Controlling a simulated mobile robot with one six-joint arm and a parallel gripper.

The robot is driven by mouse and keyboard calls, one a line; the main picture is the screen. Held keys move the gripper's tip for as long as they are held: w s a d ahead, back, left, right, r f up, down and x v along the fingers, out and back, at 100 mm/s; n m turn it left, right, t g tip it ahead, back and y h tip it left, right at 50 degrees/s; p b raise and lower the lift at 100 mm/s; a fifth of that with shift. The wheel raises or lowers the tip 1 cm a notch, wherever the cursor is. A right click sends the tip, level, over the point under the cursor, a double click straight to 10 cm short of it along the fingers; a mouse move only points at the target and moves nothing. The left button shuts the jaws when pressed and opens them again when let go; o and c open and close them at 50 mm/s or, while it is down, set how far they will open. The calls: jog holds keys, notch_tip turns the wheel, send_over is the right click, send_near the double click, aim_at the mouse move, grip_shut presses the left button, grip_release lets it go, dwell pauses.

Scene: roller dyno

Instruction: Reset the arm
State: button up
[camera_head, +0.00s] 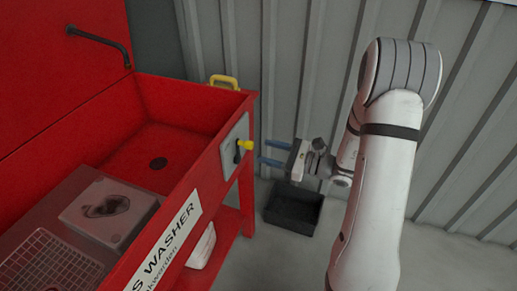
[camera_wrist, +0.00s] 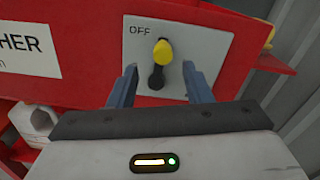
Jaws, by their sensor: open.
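My gripper (camera_head: 272,153) is open and empty in the head view, with its two blue-grey fingers pointing left toward the washer's switch panel. In the wrist view my gripper (camera_wrist: 160,85) has its fingers apart, one on each side of the switch below its knob. The switch has a yellow knob (camera_wrist: 163,50) on a dark lever and sits on a grey plate (camera_wrist: 205,50) marked OFF at its upper left. The yellow knob also shows in the head view (camera_head: 246,145). I cannot tell whether the fingers touch the plate.
The red parts washer (camera_head: 165,130) fills the left, with a basin, a dark spout (camera_head: 100,43) and a grey rack. A black bin (camera_head: 293,208) stands on the floor beneath my gripper. A white canister (camera_wrist: 33,120) is under the washer. A corrugated wall (camera_head: 300,60) is behind.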

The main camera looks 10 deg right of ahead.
jog(key=shift+s+d, duration=0.25)
jog(key=shift+d, duration=0.15)
